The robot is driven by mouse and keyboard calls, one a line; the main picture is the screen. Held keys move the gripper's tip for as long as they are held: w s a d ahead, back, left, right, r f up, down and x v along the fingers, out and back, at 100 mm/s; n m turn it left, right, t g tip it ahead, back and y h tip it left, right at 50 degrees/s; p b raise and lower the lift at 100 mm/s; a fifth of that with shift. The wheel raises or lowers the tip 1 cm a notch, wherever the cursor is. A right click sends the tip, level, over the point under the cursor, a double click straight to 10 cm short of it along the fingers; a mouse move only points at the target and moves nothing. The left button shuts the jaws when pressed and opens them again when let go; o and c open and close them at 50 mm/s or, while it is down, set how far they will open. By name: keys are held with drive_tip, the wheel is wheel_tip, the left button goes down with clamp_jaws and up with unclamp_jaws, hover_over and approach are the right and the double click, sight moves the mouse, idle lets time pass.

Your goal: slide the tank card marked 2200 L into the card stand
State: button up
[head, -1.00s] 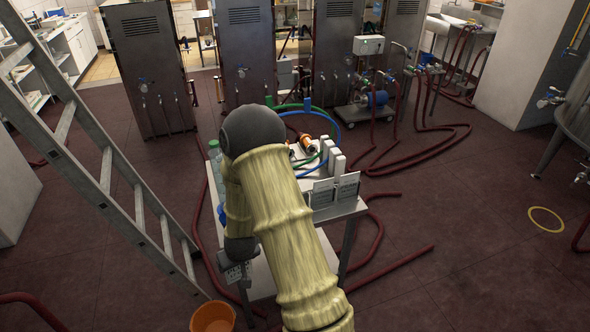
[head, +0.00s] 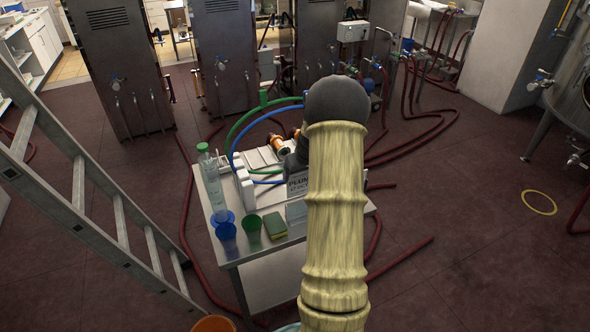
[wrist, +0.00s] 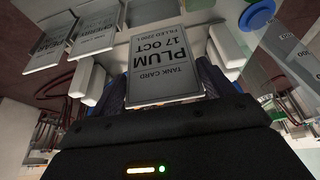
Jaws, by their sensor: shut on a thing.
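The tank card marked PLUM, 17 OCT, filled 2200 L (wrist: 163,68) appears upside down in the wrist view, its printed face towards the camera. I cannot tell for certain which piece is the card stand.
Two other cards (wrist: 99,20) (wrist: 58,46) show at the upper left of the wrist view, one marked CHERRY. On the table (head: 237,248) are a bottle (head: 211,180), blue cup (head: 224,228), green cup (head: 252,226), sponge (head: 275,225) and hoses (head: 240,133). A ladder (head: 78,195) stands left.

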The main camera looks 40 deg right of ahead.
sight(299, 186)
drive_tip(key=shift+d+r, duration=0.1)
drive_tip(key=shift+d, duration=0.15)
drive_tip(key=shift+s+a, duration=0.15)
drive_tip(key=shift+a, duration=0.05)
drive_tip(key=shift+d+f+b, duration=0.1)
drive_tip(key=shift+f+b, duration=1.05)
drive_tip(key=shift+f, duration=0.8)
drive_tip(key=shift+w+f, duration=0.2)
drive_tip(key=shift+f, duration=0.35)
drive_tip(key=shift+s+f+b, duration=0.15)
drive_tip(key=shift+f+b, duration=2.15)
drive_tip(key=shift+f, duration=0.4)
drive_tip(key=shift+f, duration=0.25)
drive_tip(key=o, duration=1.5)
